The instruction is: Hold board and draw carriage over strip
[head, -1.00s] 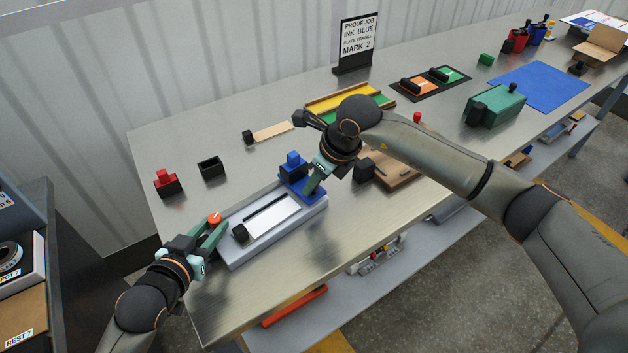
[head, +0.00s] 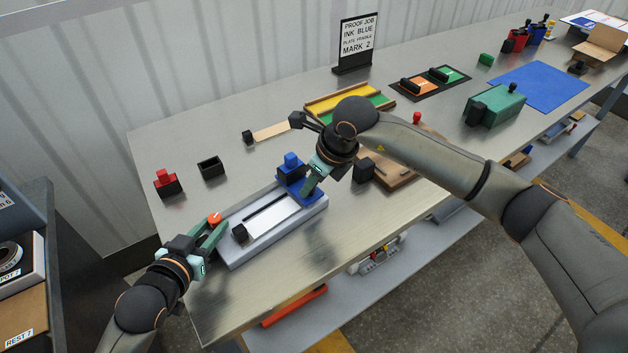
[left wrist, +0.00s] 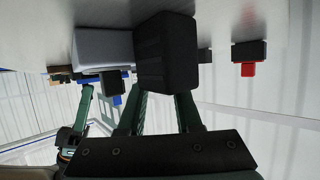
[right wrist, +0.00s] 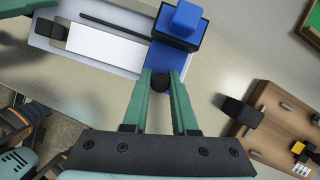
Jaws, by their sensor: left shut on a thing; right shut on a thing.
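The grey board (head: 235,258) lies on the metal table with a white strip (head: 272,221) and a dark slot along it. A black block (head: 240,233) sits at the strip's left end. The blue carriage (head: 292,177) stands upright at the board's right end; it also shows in the right wrist view (right wrist: 175,58). My right gripper (right wrist: 160,82) is shut on the carriage's round black knob. My left gripper (head: 221,229) is at the board's left end beside an orange knob (head: 215,218). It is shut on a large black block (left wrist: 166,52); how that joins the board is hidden.
A red-topped stamp (head: 166,183) and a black open box (head: 211,167) stand behind the board. A brown wooden board (head: 395,180) lies to the right, close to my right arm. The table's front edge is near the grey board.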

